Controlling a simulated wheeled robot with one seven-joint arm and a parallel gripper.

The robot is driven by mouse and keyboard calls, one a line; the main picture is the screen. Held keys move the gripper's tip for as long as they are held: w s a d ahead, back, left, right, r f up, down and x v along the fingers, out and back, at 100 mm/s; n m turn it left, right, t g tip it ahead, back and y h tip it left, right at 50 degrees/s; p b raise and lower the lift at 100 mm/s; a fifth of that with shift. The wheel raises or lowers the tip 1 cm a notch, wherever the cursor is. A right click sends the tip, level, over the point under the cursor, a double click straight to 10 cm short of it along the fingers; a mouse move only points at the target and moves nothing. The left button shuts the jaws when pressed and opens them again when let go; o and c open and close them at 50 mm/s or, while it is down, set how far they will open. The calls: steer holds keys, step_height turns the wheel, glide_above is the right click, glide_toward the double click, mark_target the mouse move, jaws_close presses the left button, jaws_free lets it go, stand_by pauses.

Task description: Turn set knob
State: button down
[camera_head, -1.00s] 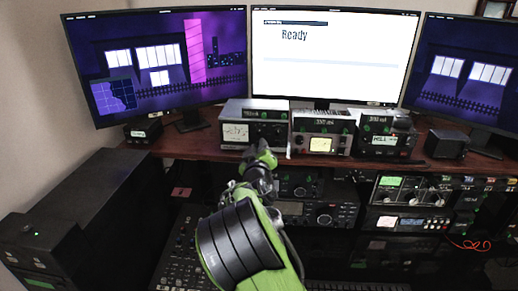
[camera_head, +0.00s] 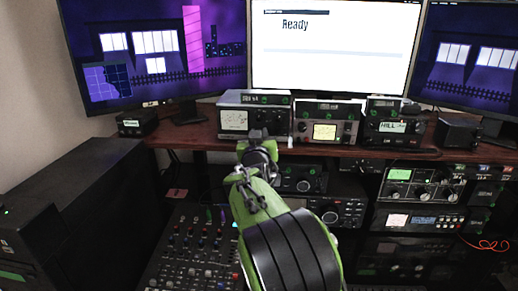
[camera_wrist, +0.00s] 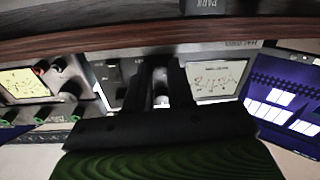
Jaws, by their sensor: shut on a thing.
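A grey tuner box (camera_head: 232,121) with a pale meter on its left stands on the desk shelf, under the gap between the left and middle monitors. My gripper (camera_head: 258,136) is at the right part of its front and covers the controls there. In the wrist view, which looks upside down, my gripper (camera_wrist: 160,82) has its two dark fingers close together against the panel, shut on a small grey knob (camera_wrist: 160,92). Most of the knob is hidden between the fingers. The knob's label and pointer cannot be read.
A second tuner (camera_head: 325,130) with a yellow meter stands close on the right, and a third box (camera_head: 390,127) beyond it. The wooden shelf edge (camera_head: 195,142) runs below the boxes. Radios (camera_head: 335,211) and a mixer (camera_head: 192,250) lie below. Monitors (camera_head: 335,50) rise behind.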

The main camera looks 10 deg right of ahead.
steer(key=shift+f+m+b, duration=0.1)
steer(key=shift+m+b, duration=0.6)
steer(key=shift+b, duration=0.05)
steer(key=c, duration=1)
jaws_free()
steer(key=b+v, duration=0.1)
steer(key=v, duration=1.4)
steer(key=shift+s+a, duration=0.15)
steer(key=shift+s, duration=0.2)
